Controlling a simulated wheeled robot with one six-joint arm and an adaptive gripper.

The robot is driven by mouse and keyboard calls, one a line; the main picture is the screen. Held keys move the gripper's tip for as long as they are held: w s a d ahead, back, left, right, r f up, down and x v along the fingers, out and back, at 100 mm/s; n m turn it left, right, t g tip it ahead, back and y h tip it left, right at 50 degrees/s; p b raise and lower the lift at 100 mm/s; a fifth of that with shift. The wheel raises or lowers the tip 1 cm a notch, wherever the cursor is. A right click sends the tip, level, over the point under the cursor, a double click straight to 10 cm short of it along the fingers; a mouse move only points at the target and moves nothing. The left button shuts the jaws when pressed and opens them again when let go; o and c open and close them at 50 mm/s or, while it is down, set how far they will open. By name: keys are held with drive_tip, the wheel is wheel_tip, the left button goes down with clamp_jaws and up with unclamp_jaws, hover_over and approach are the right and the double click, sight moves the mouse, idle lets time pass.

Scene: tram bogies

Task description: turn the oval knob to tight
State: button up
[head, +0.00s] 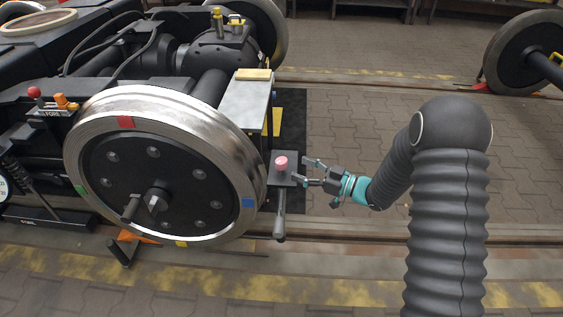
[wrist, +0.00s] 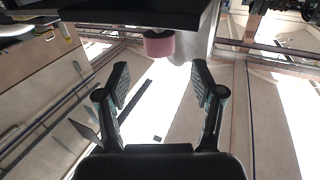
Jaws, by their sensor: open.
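A pink knob (head: 281,163) stands on top of a small dark box (head: 287,178) beside the large wheel. In the wrist view the pink knob (wrist: 159,45) shows against the underside of a dark plate, as a short cylinder seen from the side; I cannot tell from there whether it is oval. No tight mark is legible. My gripper (head: 304,171) is open and empty, just right of the box, its fingers pointing left to the knob. In the wrist view my gripper (wrist: 161,80) has its fingers apart, with the knob beyond the tips and roughly centred between them, not touching.
The large wheel (head: 124,185) stands left of the box, with a dark handle (head: 280,214) hanging below the box. A grey plate (head: 249,100) is above it. A red knob (head: 34,92) and an orange part (head: 66,102) are far left. Paved floor (head: 350,120) is open at right.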

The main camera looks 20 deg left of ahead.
sight(287, 164)
drive_tip(key=a, duration=0.5)
drive_tip(key=w+a, duration=0.1)
drive_tip(key=a, duration=0.1)
drive_tip(key=shift+w+a, duration=0.1)
drive_tip(key=shift+a, duration=0.05)
drive_tip(key=c, duration=1.2)
drive_tip(key=shift+o, duration=0.2)
drive_tip(key=shift+t, duration=0.3)
